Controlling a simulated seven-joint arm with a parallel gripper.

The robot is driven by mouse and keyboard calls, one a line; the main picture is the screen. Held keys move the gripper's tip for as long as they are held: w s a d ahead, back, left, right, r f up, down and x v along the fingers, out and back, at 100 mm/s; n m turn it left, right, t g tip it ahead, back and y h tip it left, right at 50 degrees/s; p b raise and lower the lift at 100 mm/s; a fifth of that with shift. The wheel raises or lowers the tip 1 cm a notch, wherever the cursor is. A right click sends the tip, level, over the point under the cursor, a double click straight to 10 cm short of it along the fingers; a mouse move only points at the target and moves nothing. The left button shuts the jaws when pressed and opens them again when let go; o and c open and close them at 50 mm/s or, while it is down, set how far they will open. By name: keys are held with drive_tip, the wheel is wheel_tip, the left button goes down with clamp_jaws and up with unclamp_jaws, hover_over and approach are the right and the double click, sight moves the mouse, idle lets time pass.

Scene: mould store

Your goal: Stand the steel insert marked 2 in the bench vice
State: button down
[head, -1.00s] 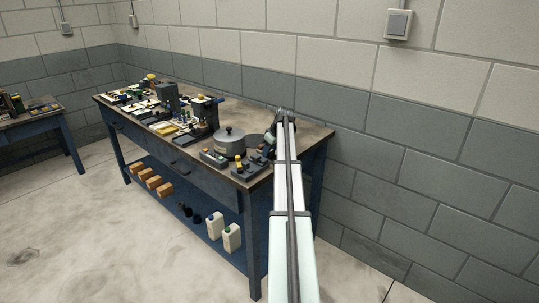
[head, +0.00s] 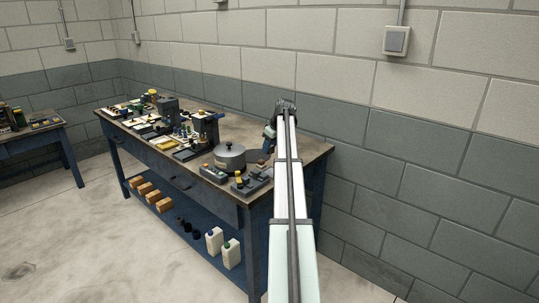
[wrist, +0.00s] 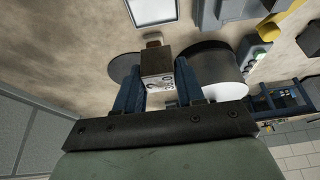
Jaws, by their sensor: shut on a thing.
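My gripper (wrist: 160,84) has two blue fingers, shut on a block-shaped steel insert (wrist: 157,62) with a brownish top and a pale marked end face. I cannot read the mark clearly. In the head view my gripper (head: 269,133) is at the far end of my arm, above the right end of the workbench (head: 306,150); the insert is too small to make out there. A dark upright device (head: 204,127) stands mid-bench and may be the bench vice, but I cannot tell for sure.
A round lidded pot (head: 230,158) and a box with buttons (head: 250,181) stand on the bench near my gripper. A dark disc (wrist: 124,67) lies beside the held insert in the wrist view. Several small parts crowd the bench's left half. The wall (head: 400,150) is close behind.

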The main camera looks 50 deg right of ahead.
drive_tip(key=shift+r, duration=1.75)
drive_tip(key=s+a+f, duration=0.1)
drive_tip(key=a+f, duration=0.1)
drive_tip(key=a, duration=1.1)
drive_tip(key=shift+d+f, duration=0.1)
drive_tip(key=shift+f, duration=2.45)
drive_tip(key=shift+f, duration=0.6)
drive_tip(key=shift+r, duration=0.3)
idle(1.5)
